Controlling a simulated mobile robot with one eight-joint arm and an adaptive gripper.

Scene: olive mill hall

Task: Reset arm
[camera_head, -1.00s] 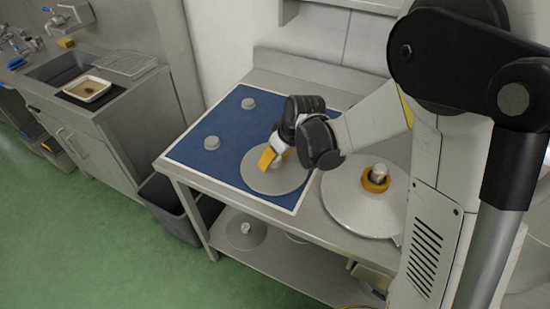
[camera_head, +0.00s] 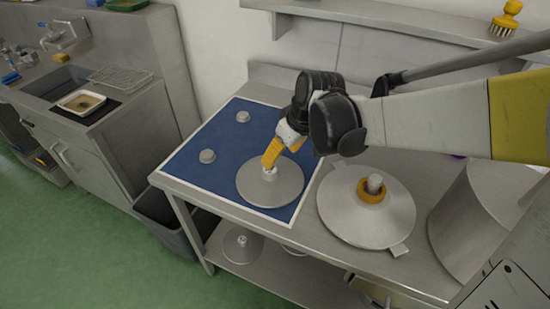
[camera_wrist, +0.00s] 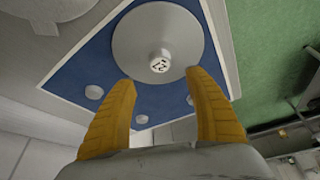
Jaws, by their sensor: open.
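My gripper (camera_head: 277,153) has yellow fingers and hangs above the steel table, just over a flat grey disc (camera_head: 284,188) with a small knob on top. The disc lies on a blue mat (camera_head: 200,180) with a white border. In the wrist view the two fingers of my gripper (camera_wrist: 160,95) are spread apart with nothing between them. The knob (camera_wrist: 160,61) of the disc, with a dark mark on its top, shows ahead of the fingertips. In the head view the near finger hides part of the space by the knob.
A larger lid (camera_head: 340,209) with a yellow-ringed knob stands right of the mat, beside a metal cone (camera_head: 470,225). A shelf (camera_head: 380,12) runs above. A grey bin (camera_head: 165,225) stands left of the table.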

